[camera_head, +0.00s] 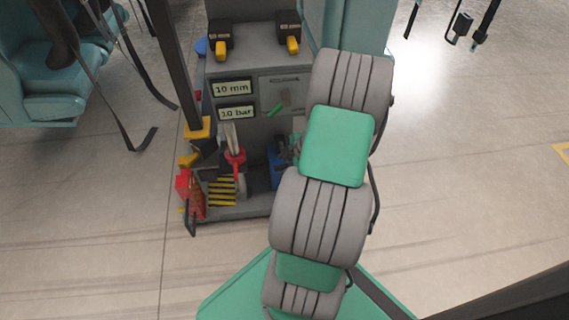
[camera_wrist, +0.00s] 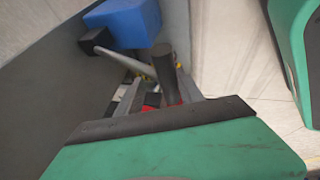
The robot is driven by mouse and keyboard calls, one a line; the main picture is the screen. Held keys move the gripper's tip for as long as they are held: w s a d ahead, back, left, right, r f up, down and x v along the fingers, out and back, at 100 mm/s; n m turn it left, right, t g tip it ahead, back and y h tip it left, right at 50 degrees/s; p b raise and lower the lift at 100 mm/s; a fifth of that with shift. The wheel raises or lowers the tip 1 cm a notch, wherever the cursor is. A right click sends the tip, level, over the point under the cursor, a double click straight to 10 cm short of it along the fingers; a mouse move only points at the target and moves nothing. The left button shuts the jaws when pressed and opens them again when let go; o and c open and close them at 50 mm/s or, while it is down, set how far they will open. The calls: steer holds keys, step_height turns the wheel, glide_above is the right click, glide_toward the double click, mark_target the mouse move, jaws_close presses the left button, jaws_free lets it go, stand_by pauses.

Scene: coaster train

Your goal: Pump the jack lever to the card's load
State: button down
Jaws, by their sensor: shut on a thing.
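In the wrist view my gripper (camera_wrist: 160,94) is shut around a dark round handle (camera_wrist: 164,62), which looks like the jack lever's grip. A little red shows below it. In the head view my arm hides most of the gripper and the handle. The red jack parts (camera_head: 191,192) stand low on the grey cart, beside a yellow-and-black striped patch (camera_head: 222,190). Two displays on the cart's face read "10 mm" (camera_head: 232,88) and what looks like "10 bar" (camera_head: 237,113). I cannot make out a load card.
A blue block (camera_wrist: 125,22) with a black end is near the handle. Two black-and-yellow devices (camera_head: 220,40) (camera_head: 289,33) sit on the cart's top. A dark post (camera_head: 170,55) rises at its left. A teal seat (camera_head: 35,85) with hanging straps is at left. Floor at right is clear.

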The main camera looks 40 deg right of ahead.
steer(key=shift+s+f, duration=0.1)
steer(key=shift+s, duration=0.05)
steer(key=shift+d+r+p, duration=0.1)
steer(key=shift+r+p, duration=0.4)
steer(key=shift+f, duration=0.15)
steer(key=c, duration=0.8)
jaws_free()
steer(key=shift+w+d, duration=0.1)
steer(key=shift+w, duration=0.1)
steer(key=shift+c, duration=0.2)
steer(key=shift+s+r, duration=0.1)
steer(key=shift+r, duration=0.35)
steer(key=p+v, duration=0.3)
steer(key=v, duration=0.4)
steer(key=shift+d, duration=0.15)
